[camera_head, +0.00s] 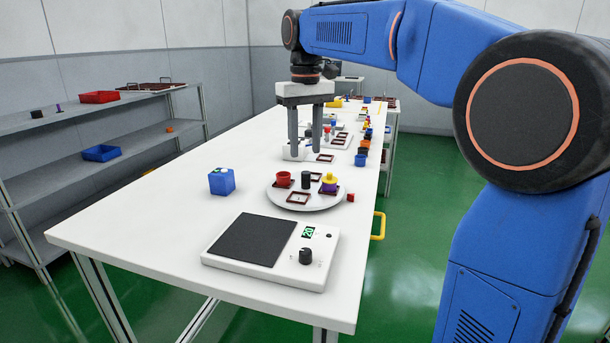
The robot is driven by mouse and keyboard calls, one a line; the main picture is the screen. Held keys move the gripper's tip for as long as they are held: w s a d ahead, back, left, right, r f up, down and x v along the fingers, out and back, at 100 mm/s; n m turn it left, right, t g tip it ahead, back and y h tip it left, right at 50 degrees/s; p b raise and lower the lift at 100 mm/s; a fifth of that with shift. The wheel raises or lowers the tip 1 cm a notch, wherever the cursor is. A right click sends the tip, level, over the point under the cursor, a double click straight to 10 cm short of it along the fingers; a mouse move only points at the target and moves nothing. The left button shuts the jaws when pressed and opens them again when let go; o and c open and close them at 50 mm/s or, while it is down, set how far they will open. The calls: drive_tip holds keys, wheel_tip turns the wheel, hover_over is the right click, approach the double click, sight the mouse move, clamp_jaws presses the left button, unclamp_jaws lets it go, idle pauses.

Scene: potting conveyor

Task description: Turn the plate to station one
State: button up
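The plate (313,205) is a round light-grey turntable on the white table. It carries several dark red square frames, one of them empty (297,198) at its front. A red pot (283,178) stands at its left, a black knob or cylinder (305,180) near its middle, and a purple pot with a yellow top (329,183) at its right. My gripper (305,152) points down above the far side of the plate. Its two fingers are apart with nothing visible between them. Station markings are too small to read.
A blue box (222,181) with a pale top stands left of the plate. A white device (272,250) with a dark pad, green display and black knob lies in front. A small red cube (350,197) sits right of the plate. Several small parts line the table beyond. A shelf (95,125) stands left.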

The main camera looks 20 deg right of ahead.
sight(305, 172)
wheel_tip(305, 172, down, 9)
drive_tip(key=shift+r, duration=0.15)
idle(0.4)
clamp_jaws()
